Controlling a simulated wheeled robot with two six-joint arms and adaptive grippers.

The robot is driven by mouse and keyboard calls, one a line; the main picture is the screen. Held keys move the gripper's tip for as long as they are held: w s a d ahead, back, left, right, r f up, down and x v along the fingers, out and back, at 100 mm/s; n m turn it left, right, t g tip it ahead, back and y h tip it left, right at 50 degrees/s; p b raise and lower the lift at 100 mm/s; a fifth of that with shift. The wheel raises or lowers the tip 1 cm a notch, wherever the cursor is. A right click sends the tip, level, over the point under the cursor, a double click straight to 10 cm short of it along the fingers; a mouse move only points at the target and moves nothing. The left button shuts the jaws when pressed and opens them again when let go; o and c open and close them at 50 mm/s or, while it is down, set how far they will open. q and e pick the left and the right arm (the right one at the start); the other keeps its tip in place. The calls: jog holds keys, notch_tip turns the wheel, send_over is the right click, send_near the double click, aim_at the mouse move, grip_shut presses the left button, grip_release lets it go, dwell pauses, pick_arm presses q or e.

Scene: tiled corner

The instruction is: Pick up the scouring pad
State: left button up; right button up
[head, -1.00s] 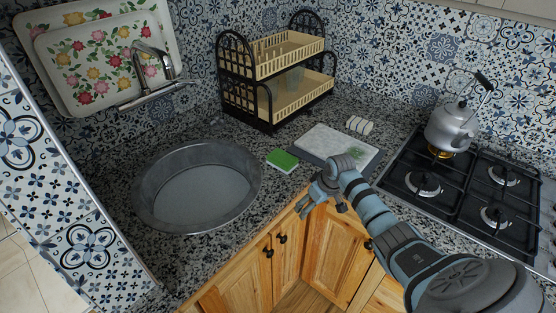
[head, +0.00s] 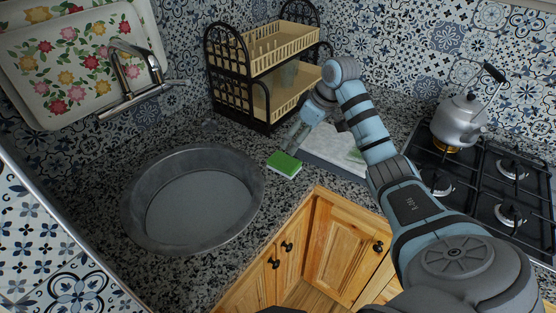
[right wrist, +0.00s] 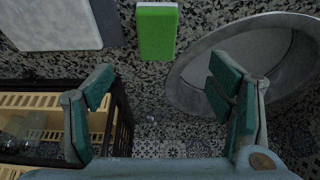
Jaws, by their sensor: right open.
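The scouring pad (head: 284,164) is a small green block with a pale lower layer. It lies flat on the speckled counter between the round metal basin and the board. In the right wrist view the pad (right wrist: 157,31) is at the top centre, beyond the fingertips. My right gripper (head: 297,137) is just above and behind the pad in the head view, apart from it. In the right wrist view its two green-padded fingers (right wrist: 160,88) are spread wide with nothing between them. My left gripper is not in view.
The metal basin (head: 132,217) is left of the pad. A grey-white board (head: 338,143) lies to its right. A two-tier dish rack (head: 262,118) stands close behind my right gripper. A gas stove (head: 470,185) with a kettle (head: 459,120) is at the right.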

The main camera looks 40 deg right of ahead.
send_over(286, 161)
jog(key=s, duration=0.3)
jog(key=f, duration=0.6)
jog(key=shift+d+f+b, duration=0.3)
jog(key=shift+f, duration=0.1)
jog(key=x, duration=0.3)
jog(key=w+x, duration=0.1)
jog(key=x, duration=0.2)
jog(key=shift+w+r+b, duration=0.1)
jog(key=shift+r+b, duration=0.15)
jog(key=shift+b, duration=0.15)
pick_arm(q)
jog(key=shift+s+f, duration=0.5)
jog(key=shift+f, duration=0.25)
pick_arm(e)
jog(key=shift+r, duration=0.1)
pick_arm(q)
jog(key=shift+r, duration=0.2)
pick_arm(e)
jog(key=shift+f, duration=0.25)
jog(key=c, duration=1.1)
